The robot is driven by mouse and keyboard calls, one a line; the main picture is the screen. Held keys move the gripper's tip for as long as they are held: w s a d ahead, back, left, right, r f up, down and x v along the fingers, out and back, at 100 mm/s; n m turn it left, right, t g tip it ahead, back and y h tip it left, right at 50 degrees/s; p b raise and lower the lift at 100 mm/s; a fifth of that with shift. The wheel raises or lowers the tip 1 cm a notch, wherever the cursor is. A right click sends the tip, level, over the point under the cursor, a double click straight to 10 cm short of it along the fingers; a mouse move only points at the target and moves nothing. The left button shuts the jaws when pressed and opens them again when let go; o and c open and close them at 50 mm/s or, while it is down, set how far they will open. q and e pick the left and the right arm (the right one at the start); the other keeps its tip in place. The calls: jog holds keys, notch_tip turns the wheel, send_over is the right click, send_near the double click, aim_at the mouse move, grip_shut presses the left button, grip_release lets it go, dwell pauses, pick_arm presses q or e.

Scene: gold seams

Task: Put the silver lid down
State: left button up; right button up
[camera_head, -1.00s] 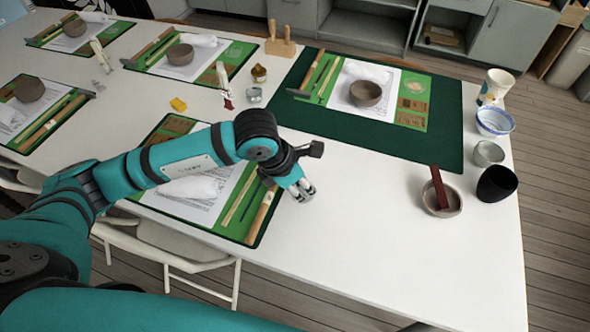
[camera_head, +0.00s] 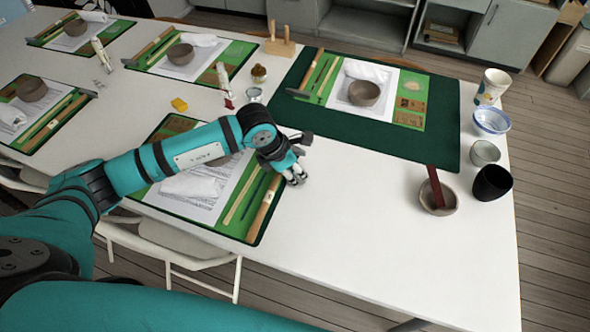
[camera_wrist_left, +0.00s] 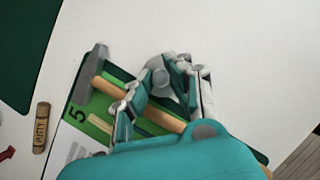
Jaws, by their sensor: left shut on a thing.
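My left gripper (camera_head: 296,177) is over the right edge of the near place setting, close to the wooden handle there. In the left wrist view the left gripper (camera_wrist_left: 165,88) has its fingers closed around a small round grey piece, the silver lid (camera_wrist_left: 159,77). The fingers hide part of the lid, and I cannot make it out clearly in the head view. I cannot tell how high it is above the table. A small silver cup (camera_head: 254,94) stands beyond the gripper, beside a brown-topped jar (camera_head: 259,74). My right gripper is not in view.
A green mat (camera_head: 440,141) with a bowl (camera_head: 364,93) is at the back. Several cups and bowls line the right edge. White tabletop (camera_head: 375,240) is clear at front right.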

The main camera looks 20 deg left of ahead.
pick_arm(q)
jog(key=shift+f, duration=0.25)
jog(key=o, duration=0.8)
jog(key=shift+r, duration=0.1)
jog(key=shift+c, duration=0.2)
jog(key=shift+r, duration=0.25)
jog(key=b+v, duration=0.1)
jog(key=v, duration=1.1)
jog(key=shift+s+f, duration=0.1)
jog(key=shift+f, duration=0.05)
